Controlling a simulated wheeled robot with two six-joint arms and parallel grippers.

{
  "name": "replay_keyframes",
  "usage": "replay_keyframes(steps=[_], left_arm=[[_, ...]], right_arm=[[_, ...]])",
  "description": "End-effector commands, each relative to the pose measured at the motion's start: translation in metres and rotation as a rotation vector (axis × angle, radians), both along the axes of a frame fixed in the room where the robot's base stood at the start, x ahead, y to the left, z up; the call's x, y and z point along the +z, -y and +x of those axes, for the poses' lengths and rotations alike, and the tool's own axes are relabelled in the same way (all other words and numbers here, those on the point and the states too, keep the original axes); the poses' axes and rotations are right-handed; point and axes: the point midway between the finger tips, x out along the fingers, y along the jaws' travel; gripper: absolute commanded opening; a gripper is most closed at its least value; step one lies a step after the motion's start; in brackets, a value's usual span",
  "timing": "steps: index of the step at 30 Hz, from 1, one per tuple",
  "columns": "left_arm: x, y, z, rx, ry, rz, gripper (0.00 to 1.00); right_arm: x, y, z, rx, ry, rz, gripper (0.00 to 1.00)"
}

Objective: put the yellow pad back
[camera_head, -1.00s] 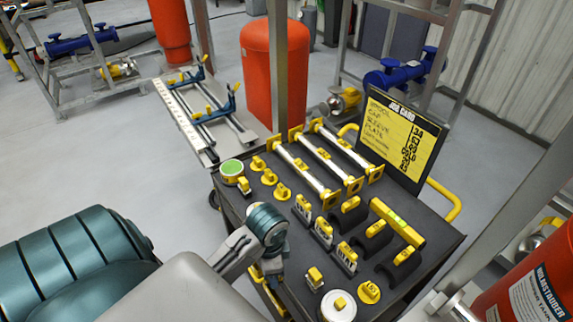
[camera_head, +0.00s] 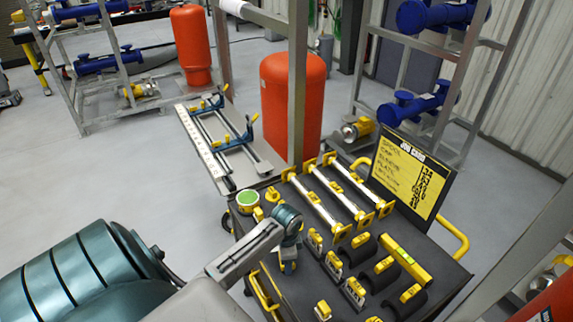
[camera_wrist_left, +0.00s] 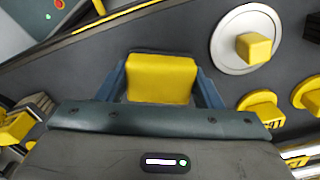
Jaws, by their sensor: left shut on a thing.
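The yellow pad (camera_wrist_left: 160,78) is a blocky yellow piece between the two blue fingers of my left gripper (camera_wrist_left: 165,88) in the left wrist view. The gripper is shut on it, above the dark cart top (camera_wrist_left: 120,30). In the head view my left gripper (camera_head: 288,265) points down over the left part of the cart, in front of the row of yellow-ended spools. The pad cannot be made out clearly there. My right gripper is not in view.
A white disc with a yellow knob (camera_wrist_left: 246,47) and yellow flanges (camera_wrist_left: 262,106) lie near the gripper. Dark sleeves, a level (camera_head: 407,262) and a job card board (camera_head: 410,175) stand on the crowded cart. A rail stand (camera_head: 212,140) is behind it.

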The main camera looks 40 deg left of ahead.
Motion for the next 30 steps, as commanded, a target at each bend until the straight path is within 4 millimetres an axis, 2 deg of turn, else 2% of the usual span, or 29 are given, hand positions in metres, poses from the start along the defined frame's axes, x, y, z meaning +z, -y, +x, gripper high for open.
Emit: replay_keyframes(steps=[1, 12, 13, 16, 25, 30], left_arm=[[-0.002, 0.001, 0.0, 0.0, -0.001, -0.002, 0.38], [-0.009, 0.001, 0.0, 0.0, 0.0, 0.0, 0.38], [-0.01, 0.001, 0.0, 0.0, 0.0, 0.0, 0.62], [-0.009, 0.0, 0.0, -0.001, 0.0, 0.0, 0.81], [-0.008, 0.0, 0.0, -0.001, 0.001, 0.001, 0.81], [0.007, -0.001, 0.001, -0.001, 0.004, 0.003, 0.81]], right_arm=[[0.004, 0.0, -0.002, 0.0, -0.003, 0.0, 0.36], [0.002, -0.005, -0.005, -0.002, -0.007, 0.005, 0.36], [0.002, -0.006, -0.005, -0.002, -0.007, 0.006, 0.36], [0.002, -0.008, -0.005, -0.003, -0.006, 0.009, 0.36], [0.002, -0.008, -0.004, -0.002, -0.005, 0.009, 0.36], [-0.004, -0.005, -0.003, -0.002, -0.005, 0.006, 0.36]])
